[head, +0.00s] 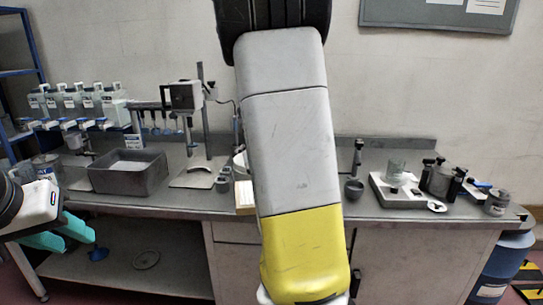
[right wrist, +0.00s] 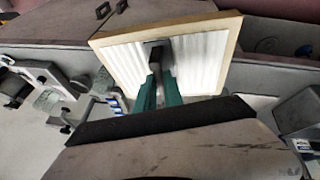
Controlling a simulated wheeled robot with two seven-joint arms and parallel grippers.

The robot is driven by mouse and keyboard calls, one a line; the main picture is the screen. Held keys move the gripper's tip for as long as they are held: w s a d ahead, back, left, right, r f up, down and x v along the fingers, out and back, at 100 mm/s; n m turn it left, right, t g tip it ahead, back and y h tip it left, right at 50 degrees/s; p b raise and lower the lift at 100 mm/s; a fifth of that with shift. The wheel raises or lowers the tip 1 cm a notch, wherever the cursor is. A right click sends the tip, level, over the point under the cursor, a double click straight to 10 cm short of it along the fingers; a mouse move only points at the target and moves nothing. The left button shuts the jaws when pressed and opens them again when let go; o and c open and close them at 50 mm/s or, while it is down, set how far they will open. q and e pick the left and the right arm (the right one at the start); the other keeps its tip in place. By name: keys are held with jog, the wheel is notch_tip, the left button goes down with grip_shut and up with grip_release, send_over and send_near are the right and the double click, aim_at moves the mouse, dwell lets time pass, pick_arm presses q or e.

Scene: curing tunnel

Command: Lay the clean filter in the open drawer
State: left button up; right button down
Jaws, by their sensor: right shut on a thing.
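The clean filter (right wrist: 205,45), a white pleated panel in a pale wooden frame, fills the upper middle of the right wrist view. My right gripper (right wrist: 159,58) is shut on it, with its teal fingers against the pleated face. In the head view the right gripper is hidden behind my own arm. A pale wooden edge (head: 244,197) shows beside that arm; I cannot tell if it is the filter. My left gripper (head: 68,236) is open and empty at the left, in front of the bench. I cannot make out an open drawer; my arm covers the bench middle.
The grey bench (head: 205,205) runs across the head view. A grey tub (head: 125,182), a stand (head: 200,175) and several bottles (head: 80,103) are on its left. A flat device (head: 400,197) and small jars are on its right. A blue barrel (head: 497,270) stands at the right end.

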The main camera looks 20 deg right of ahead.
jog(key=s+a+f+n, duration=0.1)
jog(key=a+f+n, duration=0.1)
jog(key=a+f, duration=0.8)
jog(key=a, duration=0.5)
jog(key=shift+s+f+y, duration=0.3)
jog(key=shift+s+f, duration=0.1)
jog(key=shift+t, duration=0.3)
